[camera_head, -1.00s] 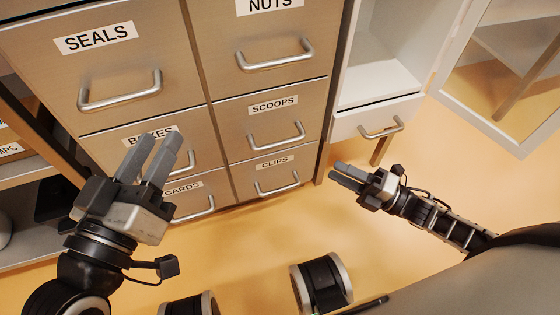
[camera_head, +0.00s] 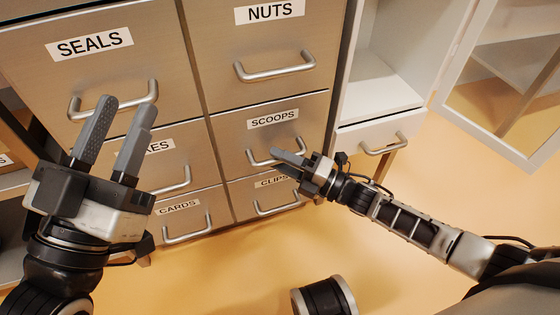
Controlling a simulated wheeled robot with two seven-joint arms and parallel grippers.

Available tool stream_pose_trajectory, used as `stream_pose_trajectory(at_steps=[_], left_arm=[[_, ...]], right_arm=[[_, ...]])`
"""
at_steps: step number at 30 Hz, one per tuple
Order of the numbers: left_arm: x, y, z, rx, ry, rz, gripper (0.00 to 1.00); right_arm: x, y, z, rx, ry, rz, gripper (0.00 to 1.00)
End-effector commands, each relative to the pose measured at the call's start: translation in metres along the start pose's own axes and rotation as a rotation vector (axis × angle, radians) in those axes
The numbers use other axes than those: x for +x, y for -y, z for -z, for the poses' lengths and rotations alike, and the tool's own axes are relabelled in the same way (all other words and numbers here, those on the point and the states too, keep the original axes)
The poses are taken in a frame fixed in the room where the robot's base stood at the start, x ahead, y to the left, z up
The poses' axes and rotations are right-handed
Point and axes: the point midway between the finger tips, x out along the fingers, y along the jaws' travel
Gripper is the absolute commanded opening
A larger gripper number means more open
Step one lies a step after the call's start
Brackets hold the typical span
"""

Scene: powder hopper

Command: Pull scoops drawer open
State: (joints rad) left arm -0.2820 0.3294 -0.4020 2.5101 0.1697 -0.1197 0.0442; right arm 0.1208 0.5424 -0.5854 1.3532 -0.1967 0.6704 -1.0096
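The scoops drawer (camera_head: 232,125) is in the right column of the cabinet, below the nuts drawer. Its front looks flush with its neighbours. Its silver bar handle (camera_head: 255,158) is partly hidden by my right gripper. My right gripper (camera_head: 280,155) reaches in from the right, with its fingers over the right part of that handle. The fingers overlap in this view, so I cannot tell their gap or whether they touch the handle.
The nuts drawer (camera_head: 225,75) is above and the clips drawer (camera_head: 240,200) below. The seals drawer (camera_head: 60,75) and cards drawer (camera_head: 205,215) are to the left. A white cabinet (camera_head: 380,90) with a small drawer and an open glass door (camera_head: 475,125) stands right.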

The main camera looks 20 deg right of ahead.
Motion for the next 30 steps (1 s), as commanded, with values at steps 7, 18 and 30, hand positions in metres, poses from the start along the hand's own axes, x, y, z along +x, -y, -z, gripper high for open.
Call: stream_pose_trajectory(at_steps=[7,18,30], left_arm=[[0.001,0.0,0.003,0.018,-0.018,-0.005,0.36],[0.001,0.0,0.003,0.017,-0.018,-0.005,0.36],[-0.007,0.001,-0.018,-0.139,0.137,0.046,0.36]], right_arm=[[0.005,0.0,0.0,0.0,0.001,0.001,0.36],[0.005,0.0,0.0,0.0,0.0,0.0,0.0],[-0.011,-0.009,0.025,0.007,-0.014,0.001,0.0]])
